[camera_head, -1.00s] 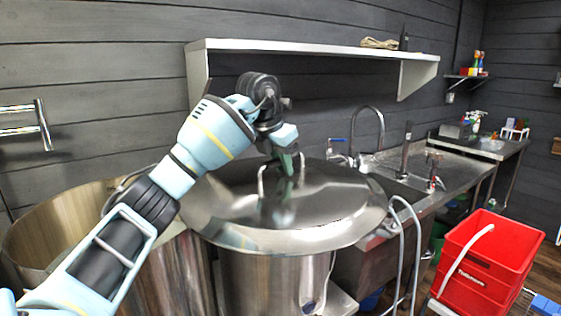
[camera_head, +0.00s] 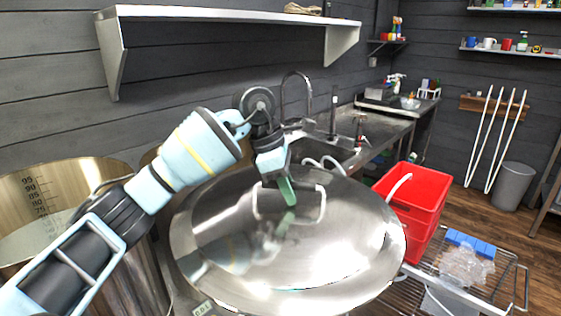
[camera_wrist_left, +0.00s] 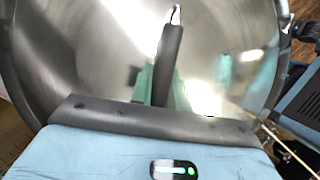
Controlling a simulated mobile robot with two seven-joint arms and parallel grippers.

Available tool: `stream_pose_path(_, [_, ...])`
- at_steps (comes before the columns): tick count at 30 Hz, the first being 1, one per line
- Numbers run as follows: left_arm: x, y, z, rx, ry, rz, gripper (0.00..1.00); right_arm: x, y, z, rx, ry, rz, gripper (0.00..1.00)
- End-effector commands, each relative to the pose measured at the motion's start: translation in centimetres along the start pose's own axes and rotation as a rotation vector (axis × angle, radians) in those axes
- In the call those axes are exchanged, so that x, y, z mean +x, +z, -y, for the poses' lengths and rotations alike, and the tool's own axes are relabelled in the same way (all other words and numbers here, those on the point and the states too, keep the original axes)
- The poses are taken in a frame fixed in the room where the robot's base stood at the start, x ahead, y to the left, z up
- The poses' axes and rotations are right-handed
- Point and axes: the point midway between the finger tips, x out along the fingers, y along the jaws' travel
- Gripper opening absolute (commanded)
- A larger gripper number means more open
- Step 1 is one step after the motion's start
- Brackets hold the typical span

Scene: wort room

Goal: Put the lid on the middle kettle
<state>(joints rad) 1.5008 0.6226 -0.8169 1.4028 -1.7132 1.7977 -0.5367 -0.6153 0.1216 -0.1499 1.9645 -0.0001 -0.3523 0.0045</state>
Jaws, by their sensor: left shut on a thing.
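The large round steel lid (camera_head: 345,240) fills the middle of the head view, tilted toward me. My left gripper (camera_head: 287,190) is shut on its bar handle (camera_head: 322,203). In the left wrist view the green fingers (camera_wrist_left: 160,85) sit on both sides of the handle (camera_wrist_left: 169,55), with the lid (camera_wrist_left: 95,60) behind. An open steel kettle (camera_head: 32,192) with volume marks stands at the left, partly behind my arm. Part of another rim (camera_head: 149,157) shows behind my arm. The lid hides what is beneath it, so I cannot tell whether it touches a kettle. My right gripper is out of view.
A red crate (camera_head: 418,215) stands right of the lid, beside a wire rack (camera_head: 505,290) with a clear bag and blue items. A sink counter (camera_head: 375,130) runs along the back wall. A shelf (camera_head: 230,13) hangs above. Floor shows at the right.

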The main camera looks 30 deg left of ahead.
Motion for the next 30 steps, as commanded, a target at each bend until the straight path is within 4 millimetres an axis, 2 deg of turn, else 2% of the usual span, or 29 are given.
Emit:
stream_pose_path(17, [8.3,-0.6,8.7,0.903,-0.344,0.003,0.0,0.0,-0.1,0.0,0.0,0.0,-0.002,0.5])
stream_pose_path(24, [11.6,-1.8,13.2,1.313,-0.506,0.003,0.0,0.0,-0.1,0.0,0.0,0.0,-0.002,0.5])
stream_pose_path(30, [13.5,-3.6,16.4,1.607,-0.628,0.008,0.0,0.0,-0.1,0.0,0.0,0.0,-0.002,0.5])
